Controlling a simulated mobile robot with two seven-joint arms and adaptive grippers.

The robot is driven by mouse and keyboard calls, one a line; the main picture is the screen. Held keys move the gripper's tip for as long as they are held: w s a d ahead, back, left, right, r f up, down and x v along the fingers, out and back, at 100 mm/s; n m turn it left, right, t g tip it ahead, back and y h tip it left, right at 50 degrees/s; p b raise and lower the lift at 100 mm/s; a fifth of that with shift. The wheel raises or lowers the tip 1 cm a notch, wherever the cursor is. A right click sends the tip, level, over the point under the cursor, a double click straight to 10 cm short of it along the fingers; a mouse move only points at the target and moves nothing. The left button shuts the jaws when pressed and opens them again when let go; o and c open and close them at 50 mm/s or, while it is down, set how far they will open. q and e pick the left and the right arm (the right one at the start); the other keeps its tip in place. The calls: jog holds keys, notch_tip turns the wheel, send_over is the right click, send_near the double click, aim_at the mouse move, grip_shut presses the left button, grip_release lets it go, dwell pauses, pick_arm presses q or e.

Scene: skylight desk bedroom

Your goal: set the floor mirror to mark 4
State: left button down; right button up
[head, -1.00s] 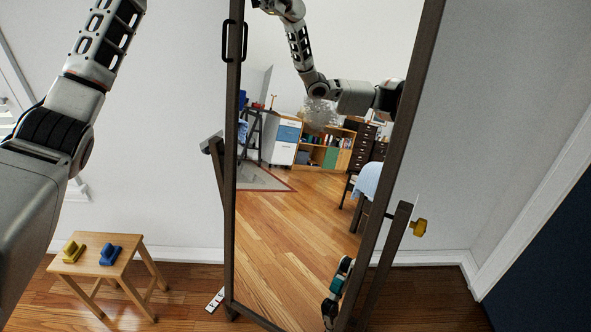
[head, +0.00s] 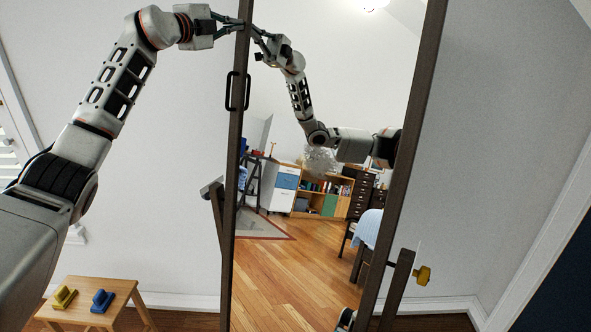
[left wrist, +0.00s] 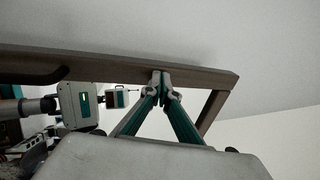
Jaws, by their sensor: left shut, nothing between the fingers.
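The floor mirror is a tall pane in a dark brown frame (head: 232,190), and it leans between two stand posts. A black handle (head: 237,91) sits on its left side. A yellow knob (head: 423,275) sticks out at the right stand post (head: 397,290). My left gripper (head: 238,25) is up at the upper left side of the frame, fingers shut and empty. In the left wrist view the closed fingertips (left wrist: 161,78) overlap the frame bar (left wrist: 110,68); whether they press on it I cannot tell. No mark scale shows now. My right gripper is out of view.
A small wooden stool (head: 128,290) with a yellow object (head: 64,297) and a blue object (head: 102,300) stands at the lower left. A wall is close behind the mirror. The furniture in the glass is reflection, as is the arm there.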

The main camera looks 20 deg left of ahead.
pick_arm(q)
jog(key=b+v, duration=0.6)
jog(key=v, duration=0.3)
jog(key=shift+b, duration=0.35)
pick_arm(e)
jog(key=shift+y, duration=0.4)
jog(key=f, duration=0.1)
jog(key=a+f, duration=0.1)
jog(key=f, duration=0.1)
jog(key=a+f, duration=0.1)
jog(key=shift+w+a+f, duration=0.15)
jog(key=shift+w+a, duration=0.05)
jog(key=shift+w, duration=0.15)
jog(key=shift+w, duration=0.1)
